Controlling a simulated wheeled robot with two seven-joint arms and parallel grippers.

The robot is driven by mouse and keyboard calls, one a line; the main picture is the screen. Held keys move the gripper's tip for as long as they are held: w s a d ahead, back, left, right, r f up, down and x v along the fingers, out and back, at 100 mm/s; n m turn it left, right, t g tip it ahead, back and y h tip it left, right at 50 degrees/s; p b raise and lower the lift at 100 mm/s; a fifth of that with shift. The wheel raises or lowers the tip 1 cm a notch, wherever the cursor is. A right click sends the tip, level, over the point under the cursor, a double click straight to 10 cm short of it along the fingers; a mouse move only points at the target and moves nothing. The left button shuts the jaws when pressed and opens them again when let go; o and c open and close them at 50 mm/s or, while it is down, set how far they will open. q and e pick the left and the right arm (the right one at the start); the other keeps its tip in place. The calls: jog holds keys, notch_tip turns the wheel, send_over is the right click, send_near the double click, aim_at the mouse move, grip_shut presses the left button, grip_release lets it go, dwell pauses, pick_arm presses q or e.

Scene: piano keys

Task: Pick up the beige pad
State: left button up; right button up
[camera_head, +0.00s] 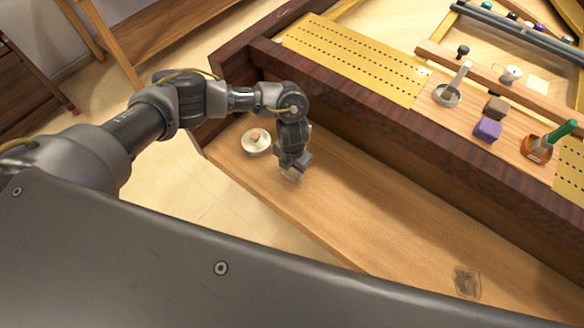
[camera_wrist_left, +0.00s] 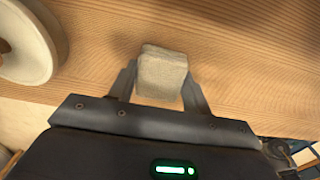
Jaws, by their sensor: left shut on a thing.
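The beige pad (camera_wrist_left: 161,76) is a small, block-like piece with a rough surface. It sits between the two fingers of my left gripper (camera_wrist_left: 158,88), which is shut on it. In the head view my left gripper (camera_head: 293,172) points down over the wooden shelf (camera_head: 375,215), near its left end. The pad is mostly hidden there by the gripper. I cannot tell whether the pad touches the shelf. My right gripper is not in view.
A round cream dish (camera_head: 257,141) with a small knob stands left of my gripper; it also shows in the wrist view (camera_wrist_left: 25,45). A dark wooden rail (camera_head: 400,128) runs behind. Purple and brown blocks (camera_head: 488,129) lie beyond it.

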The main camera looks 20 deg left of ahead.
pick_arm(q)
jog(key=shift+r, duration=0.6)
jog(key=s+d+r+b, duration=0.2)
jog(key=s+d+r, duration=0.1)
jog(key=d+r, duration=0.8)
jog(key=d, duration=0.2)
jog(key=shift+d+r+b, duration=0.3)
jog(key=shift+d+r, duration=0.05)
